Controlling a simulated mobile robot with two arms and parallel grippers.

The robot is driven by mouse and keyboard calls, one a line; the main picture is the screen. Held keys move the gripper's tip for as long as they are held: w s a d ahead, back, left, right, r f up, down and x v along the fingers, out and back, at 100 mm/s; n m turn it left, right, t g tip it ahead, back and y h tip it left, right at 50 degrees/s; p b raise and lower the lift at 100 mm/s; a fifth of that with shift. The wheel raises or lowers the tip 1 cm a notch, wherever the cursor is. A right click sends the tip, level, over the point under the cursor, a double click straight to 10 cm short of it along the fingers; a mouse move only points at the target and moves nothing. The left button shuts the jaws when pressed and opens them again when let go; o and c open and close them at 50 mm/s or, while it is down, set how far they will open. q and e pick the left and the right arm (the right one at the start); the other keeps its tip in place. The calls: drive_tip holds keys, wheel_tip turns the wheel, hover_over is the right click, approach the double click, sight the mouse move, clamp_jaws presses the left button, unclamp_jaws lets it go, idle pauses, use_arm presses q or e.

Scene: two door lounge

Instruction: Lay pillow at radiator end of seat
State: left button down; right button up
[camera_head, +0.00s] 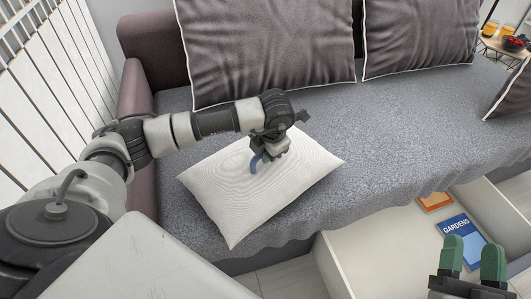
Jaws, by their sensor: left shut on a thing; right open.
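The white pillow (225,190) is at the left part of the sofa seat (380,130), near the left armrest and the front edge. Its front corner hangs past the seat edge. My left gripper (258,162) is shut on the pillow from above, near its middle; the exact pinch is partly hidden by the gripper. I cannot tell whether the pillow rests fully on the seat. The radiator (50,70) with white vertical slats stands left of the sofa. My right gripper (472,262) is open and empty at the lower right, with green fingertips.
Large grey cushions (270,50) lean on the backrest. An open drawer (350,262) below the seat holds a blue book (458,236) and an orange book (434,201). A small round table (505,42) with a bowl stands at the upper right. The middle of the seat is clear.

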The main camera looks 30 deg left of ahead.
drive_tip(key=shift+r, duration=0.1)
use_arm(q)
drive_tip(key=c, duration=1.1)
unclamp_jaws()
drive_tip(key=shift+o, duration=0.2)
use_arm(e)
drive_tip(key=shift+r, duration=0.1)
use_arm(q)
drive_tip(key=shift+r, duration=0.15)
drive_tip(key=p+v, duration=0.1)
drive_tip(key=v, duration=0.4)
drive_tip(key=shift+p, duration=0.4)
drive_tip(key=p+v, duration=0.1)
drive_tip(key=v, duration=0.6)
drive_tip(key=shift+d+p, duration=0.15)
drive_tip(key=shift+p, duration=0.2)
use_arm(e)
wheel_tip(320, 180, down, 10)
drive_tip(key=s+d+g+h, duration=0.2)
drive_tip(key=g+h, duration=0.1)
drive_tip(key=g, duration=0.6)
drive_tip(key=shift+d+f, duration=0.2)
drive_tip(key=shift+f, duration=0.05)
